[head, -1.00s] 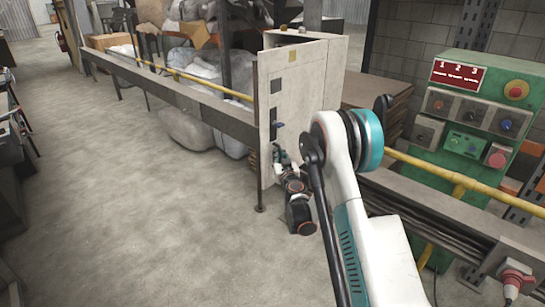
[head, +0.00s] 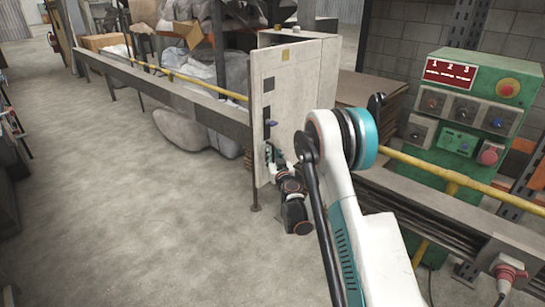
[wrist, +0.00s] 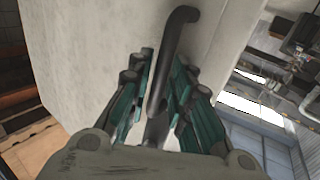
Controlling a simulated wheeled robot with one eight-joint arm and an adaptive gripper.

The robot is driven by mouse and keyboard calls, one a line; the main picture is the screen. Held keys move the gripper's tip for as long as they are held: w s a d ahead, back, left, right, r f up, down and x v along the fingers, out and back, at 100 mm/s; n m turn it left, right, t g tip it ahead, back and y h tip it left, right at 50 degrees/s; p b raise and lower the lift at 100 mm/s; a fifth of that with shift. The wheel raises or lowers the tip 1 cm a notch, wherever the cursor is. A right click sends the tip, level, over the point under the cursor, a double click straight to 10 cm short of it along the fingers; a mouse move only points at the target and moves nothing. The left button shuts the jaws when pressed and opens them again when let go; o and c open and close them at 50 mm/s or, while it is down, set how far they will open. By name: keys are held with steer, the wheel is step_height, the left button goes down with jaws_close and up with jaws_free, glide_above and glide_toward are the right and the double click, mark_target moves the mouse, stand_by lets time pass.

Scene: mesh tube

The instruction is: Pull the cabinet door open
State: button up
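The pale cabinet (head: 322,75) stands in the middle of the head view. Its flat door (head: 283,85) faces left and has dark square fittings and a blue part. A dark strip shows behind the door's top edge, so it looks ajar. My gripper (head: 271,155) is at the lower part of the door, partly hidden by my arm. In the wrist view, a black bent handle (wrist: 178,35) stands out from a pale surface. The teal fingers of my gripper (wrist: 163,75) lie on both sides of the handle and look closed on it; the contact is partly hidden.
A green control box (head: 465,115) with knobs stands to the right. A yellow pipe (head: 425,168) and a metal rail (head: 185,97) run along the cabinet's sides. Wrapped bags (head: 205,120) lie behind the rail. The concrete floor (head: 140,210) at left is clear.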

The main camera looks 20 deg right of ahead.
steer(key=s, duration=0.7)
steer(key=shift+s+a, duration=0.2)
steer(key=shift+a, duration=0.2)
steer(key=s+d+r+m+g+h, duration=0.1)
steer(key=s+r+m+g+h, duration=0.1)
steer(key=s+r, duration=0.65)
steer(key=s+d+r+m+g+h, duration=0.1)
steer(key=s+r+g+h, duration=0.15)
steer(key=s+r, duration=0.65)
steer(key=s+a+f+n+g+y, duration=0.1)
steer(key=s+a, duration=0.3)
steer(key=s, duration=0.5)
steer(key=s+a+f+n+g+y, duration=0.1)
steer(key=s+a+g+y, duration=0.2)
steer(key=s, duration=0.6)
steer(key=s+a+f+n+g+y, duration=0.1)
steer(key=s+a+n+g+y, duration=0.1)
steer(key=s+a, duration=0.4)
steer(key=s, duration=0.3)
steer(key=shift+s+f, duration=0.15)
